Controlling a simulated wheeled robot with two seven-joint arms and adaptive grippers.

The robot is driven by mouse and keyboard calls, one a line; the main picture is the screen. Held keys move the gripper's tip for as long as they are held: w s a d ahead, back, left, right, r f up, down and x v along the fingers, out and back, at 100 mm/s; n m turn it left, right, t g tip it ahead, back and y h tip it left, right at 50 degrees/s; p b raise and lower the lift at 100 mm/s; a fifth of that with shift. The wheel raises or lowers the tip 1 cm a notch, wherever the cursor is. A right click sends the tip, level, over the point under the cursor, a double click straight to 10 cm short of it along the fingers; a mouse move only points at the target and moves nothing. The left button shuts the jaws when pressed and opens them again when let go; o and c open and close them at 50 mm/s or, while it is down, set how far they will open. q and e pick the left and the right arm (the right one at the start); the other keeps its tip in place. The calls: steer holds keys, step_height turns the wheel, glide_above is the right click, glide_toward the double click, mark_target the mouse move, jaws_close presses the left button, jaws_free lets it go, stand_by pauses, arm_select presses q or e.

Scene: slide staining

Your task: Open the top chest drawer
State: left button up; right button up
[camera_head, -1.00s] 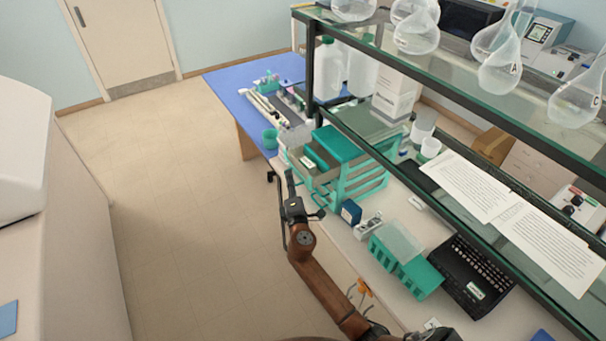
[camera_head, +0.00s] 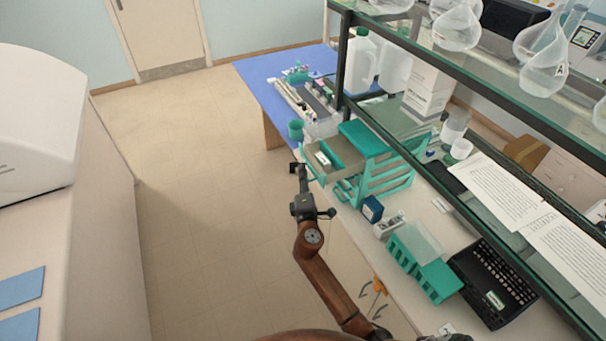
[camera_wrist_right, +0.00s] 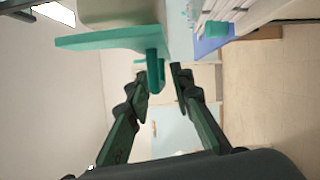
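The teal chest (camera_head: 378,183) stands on the bench below the glass shelf. Its top drawer (camera_head: 345,158) is pulled out toward the left, and its beige inside and a teal insert show from above. In the right wrist view the teal drawer front (camera_wrist_right: 110,40) is above the fingers, with its handle (camera_wrist_right: 155,70) sticking down. My right gripper (camera_head: 297,168) is just in front of the drawer front. Its fingers (camera_wrist_right: 162,75) are apart, with the handle's end between the tips, nearer the left finger; contact is unclear. My left gripper is out of view.
A blue box (camera_head: 372,208), a teal rack (camera_head: 425,268) and a black case (camera_head: 490,285) stand on the bench right of the chest. The glass shelf (camera_head: 470,90) with flasks overhangs the bench. The floor left of my right arm is clear.

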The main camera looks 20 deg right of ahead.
steer(key=shift+s, duration=0.15)
steer(key=v, duration=1.1)
steer(key=shift+s, duration=0.4)
steer(key=shift+a+f, duration=0.15)
